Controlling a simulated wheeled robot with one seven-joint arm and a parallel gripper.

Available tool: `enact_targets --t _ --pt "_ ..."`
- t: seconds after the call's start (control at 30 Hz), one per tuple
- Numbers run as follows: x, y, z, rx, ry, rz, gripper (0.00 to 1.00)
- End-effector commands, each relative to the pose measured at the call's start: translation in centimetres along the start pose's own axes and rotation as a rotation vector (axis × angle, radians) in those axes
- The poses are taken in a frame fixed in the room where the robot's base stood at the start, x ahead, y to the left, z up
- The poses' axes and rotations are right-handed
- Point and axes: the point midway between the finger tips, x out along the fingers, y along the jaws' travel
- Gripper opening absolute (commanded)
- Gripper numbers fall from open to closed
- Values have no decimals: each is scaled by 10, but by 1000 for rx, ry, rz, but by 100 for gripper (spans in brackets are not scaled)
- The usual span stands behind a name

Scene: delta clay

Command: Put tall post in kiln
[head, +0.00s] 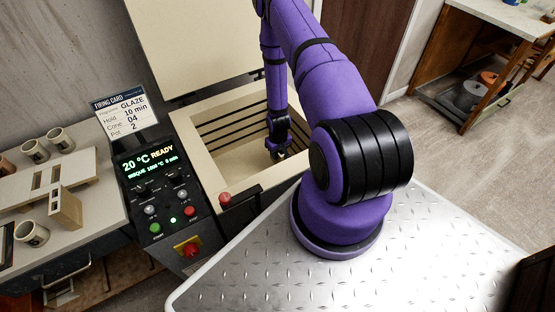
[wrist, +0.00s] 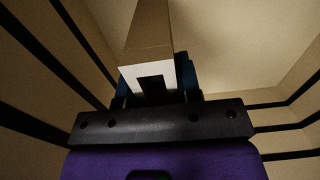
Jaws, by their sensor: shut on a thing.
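The kiln (head: 183,126) stands open, its lid (head: 195,35) raised at the back. Its pale inside walls carry dark element grooves. My gripper (head: 279,153) reaches down into the kiln chamber in the head view. In the wrist view, my gripper (wrist: 152,97) is shut on the tall post (wrist: 149,35), a long tan block with a white near end and a dark notch. The post points away from the wrist camera. In the head view my gripper and arm mostly hide the post. I cannot tell whether it touches the kiln floor.
A control panel (head: 160,185) reading 20 °C READY and a firing card (head: 126,116) are left of the kiln. Several mugs, including one (head: 32,233), and a tan slotted block (head: 65,208) stand on the left bench. A wooden cabinet (head: 480,60) is far right.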

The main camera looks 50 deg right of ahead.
Motion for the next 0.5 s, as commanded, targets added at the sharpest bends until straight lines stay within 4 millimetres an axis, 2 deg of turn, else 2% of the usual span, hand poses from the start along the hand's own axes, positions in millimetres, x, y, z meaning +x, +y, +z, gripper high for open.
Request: enact_targets --t 0.3,0.5 --pt "37 0 1 0 -1 0 1" --pt "39 0 0 0 0 0 1"
